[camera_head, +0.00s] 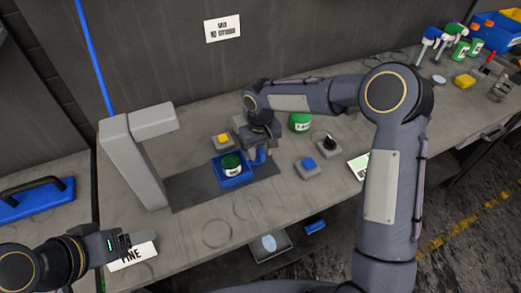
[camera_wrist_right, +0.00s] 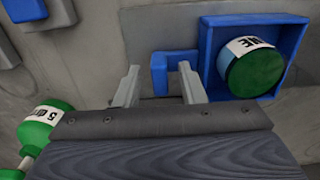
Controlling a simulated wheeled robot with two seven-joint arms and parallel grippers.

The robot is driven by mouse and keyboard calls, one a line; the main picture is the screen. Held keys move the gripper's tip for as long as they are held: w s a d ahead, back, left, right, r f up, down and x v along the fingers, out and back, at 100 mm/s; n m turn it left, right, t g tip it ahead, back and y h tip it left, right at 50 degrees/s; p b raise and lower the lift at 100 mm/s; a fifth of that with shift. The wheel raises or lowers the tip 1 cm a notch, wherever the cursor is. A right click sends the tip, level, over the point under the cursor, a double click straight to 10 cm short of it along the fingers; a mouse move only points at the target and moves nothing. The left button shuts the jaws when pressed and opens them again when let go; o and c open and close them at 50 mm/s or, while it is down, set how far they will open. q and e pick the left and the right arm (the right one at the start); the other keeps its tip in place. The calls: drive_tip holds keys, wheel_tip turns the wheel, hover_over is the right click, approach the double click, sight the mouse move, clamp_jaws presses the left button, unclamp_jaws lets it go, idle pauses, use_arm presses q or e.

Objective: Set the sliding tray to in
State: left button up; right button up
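The sliding tray (camera_head: 236,181) is a small blue open box with a blue handle (camera_head: 257,158) on its right side. A jar (camera_head: 231,163) with a dark green lid stands in it. The tray sits on a dark strip (camera_head: 195,187), to the right of a grey arch-like stand (camera_head: 135,160). My right gripper (camera_wrist_right: 160,85) is at the handle, which also shows in the right wrist view (camera_wrist_right: 160,74). Its fingers are apart, with part of the handle between or just beyond them; contact is unclear. My left gripper (camera_head: 128,242) is low at left, by a white card.
A yellow button (camera_head: 223,139), a blue button (camera_head: 307,165) and a black knob (camera_head: 328,143) are on small bases around the tray. A green bottle (camera_head: 300,122) stands behind my right arm. Spray bottles and a blue bin (camera_head: 500,35) are at far right.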

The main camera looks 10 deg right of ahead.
sight(221, 174)
drive_tip(key=shift+f, duration=0.3)
clamp_jaws()
drive_tip(key=shift+a, duration=0.1)
drive_tip(key=s+a+b, duration=0.1)
drive_tip(key=a, duration=0.3)
drive_tip(key=s+a+b, duration=0.1)
drive_tip(key=a, duration=0.3)
drive_tip(key=s+a, duration=0.1)
drive_tip(key=a, duration=0.3)
drive_tip(key=shift+s+b, duration=0.1)
drive_tip(key=shift+b, duration=0.3)
drive_tip(key=shift+s+a+r, duration=0.1)
drive_tip(key=shift+a, duration=0.05)
